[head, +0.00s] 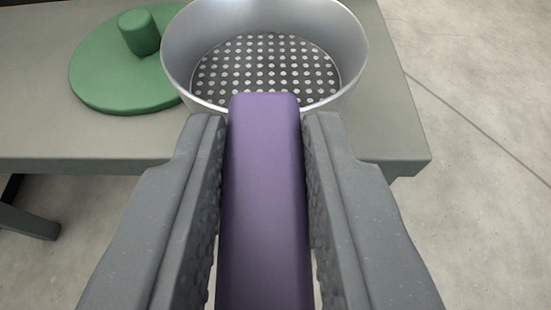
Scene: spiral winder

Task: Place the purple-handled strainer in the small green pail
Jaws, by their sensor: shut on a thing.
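The strainer is a silver metal bowl (350,45) with a perforated bottom and a purple handle (265,200). My gripper (265,130) is shut on the purple handle, with one grey finger on each side of it. The bowl extends beyond the fingertips, over the grey table's front part in the picture; I cannot tell whether it touches the table. No small green pail is recognisable in this view.
A green round disc with a knob (95,70), like a lid, lies on the grey table (60,140) left of the strainer, partly hidden behind the bowl. The table ends at the right, with bare concrete floor (480,180) beyond.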

